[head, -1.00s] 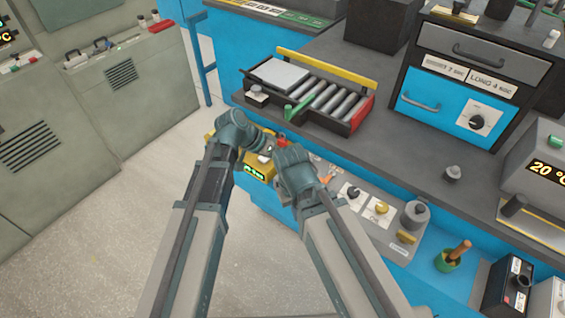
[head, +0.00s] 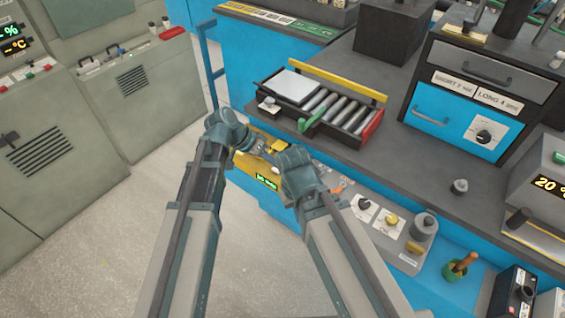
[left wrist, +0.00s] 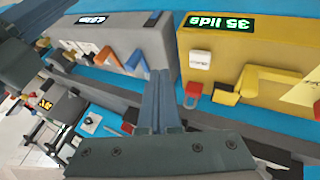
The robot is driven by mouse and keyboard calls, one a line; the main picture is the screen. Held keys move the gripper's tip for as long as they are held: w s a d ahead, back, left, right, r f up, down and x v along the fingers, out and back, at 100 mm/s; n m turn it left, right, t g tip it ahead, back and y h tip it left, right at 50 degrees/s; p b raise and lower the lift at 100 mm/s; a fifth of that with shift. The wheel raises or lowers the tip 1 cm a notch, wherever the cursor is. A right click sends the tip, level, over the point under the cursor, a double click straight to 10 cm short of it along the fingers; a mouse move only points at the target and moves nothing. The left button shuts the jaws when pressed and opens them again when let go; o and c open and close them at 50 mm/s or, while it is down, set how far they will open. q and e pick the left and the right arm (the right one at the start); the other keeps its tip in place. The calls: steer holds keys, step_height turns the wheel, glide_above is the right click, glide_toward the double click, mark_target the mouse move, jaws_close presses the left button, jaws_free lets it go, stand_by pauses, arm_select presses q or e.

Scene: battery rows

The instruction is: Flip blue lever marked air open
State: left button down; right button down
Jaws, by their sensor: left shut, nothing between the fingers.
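In the left wrist view a blue lever (left wrist: 138,58) stands on the front of a grey box (left wrist: 125,38), beside an orange lever (left wrist: 113,55). I cannot read a mark on the blue lever. My left gripper (left wrist: 160,76) is shut and empty, its fingertips close beside the blue lever; I cannot tell whether they touch it. In the head view my left gripper (head: 251,150) is over the yellow box (head: 268,181). My right gripper (head: 281,160) is close by, its fingers mostly hidden. The blue lever is hidden in the head view.
The yellow box carries a green display, a white tag, a red padlock (left wrist: 193,95) and a yellow lever (left wrist: 226,95). A grey knob panel (head: 390,225) lies to the right. A roller tray (head: 345,133) stands on the dark bench above. Open floor lies at left.

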arm_select(q)
steer(key=shift+p+v, duration=1.3)
steer(key=shift+v, duration=1)
steer(key=shift+s, duration=0.15)
steer(key=s+a+f+n+y, duration=0.1)
steer(key=s+n+y, duration=0.1)
steer(key=s+y, duration=0.2)
steer(key=s+a+f+n+y+p, duration=0.1)
steer(key=s+y, duration=0.4)
steer(key=s, duration=0.5)
steer(key=shift+s+a+f+n+g, duration=0.4)
steer(key=shift+a+f+n, duration=0.05)
steer(key=shift+n, duration=0.25)
